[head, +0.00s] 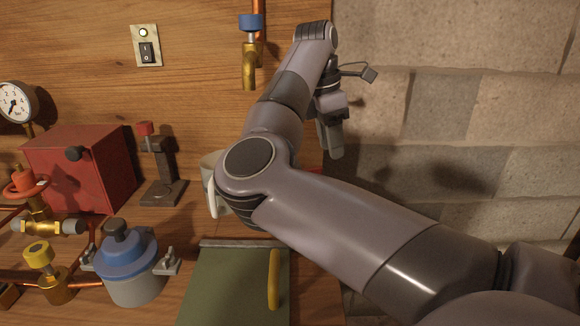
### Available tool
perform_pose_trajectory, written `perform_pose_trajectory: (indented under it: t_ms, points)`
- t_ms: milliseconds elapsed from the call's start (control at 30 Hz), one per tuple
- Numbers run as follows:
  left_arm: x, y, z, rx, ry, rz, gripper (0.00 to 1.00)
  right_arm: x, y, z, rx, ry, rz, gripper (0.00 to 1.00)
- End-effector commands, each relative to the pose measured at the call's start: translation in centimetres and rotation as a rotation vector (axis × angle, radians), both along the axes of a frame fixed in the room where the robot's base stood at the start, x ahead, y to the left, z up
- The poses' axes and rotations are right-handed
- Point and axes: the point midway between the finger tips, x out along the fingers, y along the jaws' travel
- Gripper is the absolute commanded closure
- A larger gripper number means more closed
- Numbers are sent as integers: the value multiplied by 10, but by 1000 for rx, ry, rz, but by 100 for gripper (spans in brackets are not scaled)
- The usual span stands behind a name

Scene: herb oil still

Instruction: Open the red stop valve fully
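The red stop valve (25,183) is at the left edge, a red handwheel on a brass body joined to copper pipe. Nothing touches it, and how far it is open cannot be told from here. My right arm comes in from the lower right. My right gripper (332,140) hangs at the upper middle, by the right end of the wooden back panel and far to the right of the valve. Its fingers point down, and whether they are apart cannot be made out. My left gripper is out of view.
Near the valve stand a red box (85,165), a blue-lidded pot (130,265), a yellow-capped valve (42,262) and a dark stand (162,175). A pale mug (212,180) is partly behind my arm. A green board (225,290) with a yellow handle lies in front.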

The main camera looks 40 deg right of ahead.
Motion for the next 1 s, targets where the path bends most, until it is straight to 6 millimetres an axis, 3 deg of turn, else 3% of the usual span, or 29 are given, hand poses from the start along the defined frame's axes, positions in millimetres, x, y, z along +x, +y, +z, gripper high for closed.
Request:
perform_pose_trajectory:
  t_ms: [100, 233, 700, 1000]
  points:
    - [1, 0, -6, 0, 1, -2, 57, 11, 27, 12, 124, -67, 19, 60]
    - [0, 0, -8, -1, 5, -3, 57, 15, 39, 16, 181, -90, 30, 60]
    - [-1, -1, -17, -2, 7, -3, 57, 14, 40, -45, 185, -90, 30, 60]
    - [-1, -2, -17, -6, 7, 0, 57, 14, 39, -51, 183, -92, 30, 60]
